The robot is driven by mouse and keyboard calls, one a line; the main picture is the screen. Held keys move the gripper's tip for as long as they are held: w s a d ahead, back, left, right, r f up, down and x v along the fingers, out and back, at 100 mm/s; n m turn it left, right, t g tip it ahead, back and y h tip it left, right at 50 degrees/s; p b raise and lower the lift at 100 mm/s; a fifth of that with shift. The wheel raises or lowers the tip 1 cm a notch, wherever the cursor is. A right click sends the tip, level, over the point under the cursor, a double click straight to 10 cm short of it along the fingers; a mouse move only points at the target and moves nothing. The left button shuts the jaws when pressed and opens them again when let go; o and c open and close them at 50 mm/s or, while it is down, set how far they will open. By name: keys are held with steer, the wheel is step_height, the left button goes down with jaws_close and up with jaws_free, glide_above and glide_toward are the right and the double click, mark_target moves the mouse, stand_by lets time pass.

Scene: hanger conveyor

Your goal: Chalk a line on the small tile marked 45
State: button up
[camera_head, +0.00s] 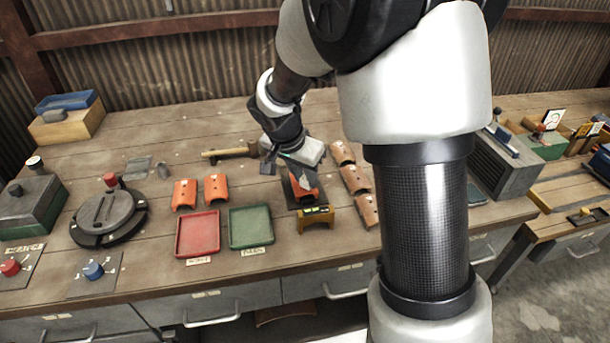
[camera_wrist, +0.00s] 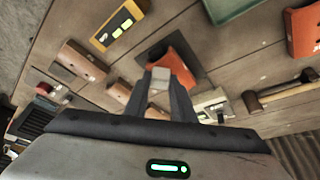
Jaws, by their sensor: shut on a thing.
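An orange curved tile (camera_head: 303,186) lies on a dark mat in the middle of the bench; it also shows in the wrist view (camera_wrist: 181,66). My gripper (camera_wrist: 160,74) is shut on a small pale block, which looks like the chalk (camera_wrist: 158,81). In the wrist view the fingertips overlap the tile's near edge; I cannot tell whether the chalk touches it. Two orange tiles (camera_head: 216,188) lie to the left and three brownish tiles (camera_head: 355,179) to the right. No 45 is readable on any tile.
A yellow stand with a lit display (camera_head: 316,217) is just in front of the mat. A red tray (camera_head: 198,255) and green tray (camera_head: 251,247) are front left. A round dark device (camera_head: 106,238) stands left.

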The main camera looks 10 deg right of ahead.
steer(key=shift+f+b, duration=0.55)
steer(key=shift+b, duration=0.05)
stand_by(0.4)
steer(key=shift+w, duration=0.15)
steer(key=shift+w, duration=0.65)
steer(key=shift+s, duration=0.15)
steer(key=shift+s+b, duration=0.65)
steer(key=shift+s, duration=0.05)
steer(key=shift+w, duration=0.2)
steer(key=shift+w+f, duration=0.1)
steer(key=shift+w, duration=0.5)
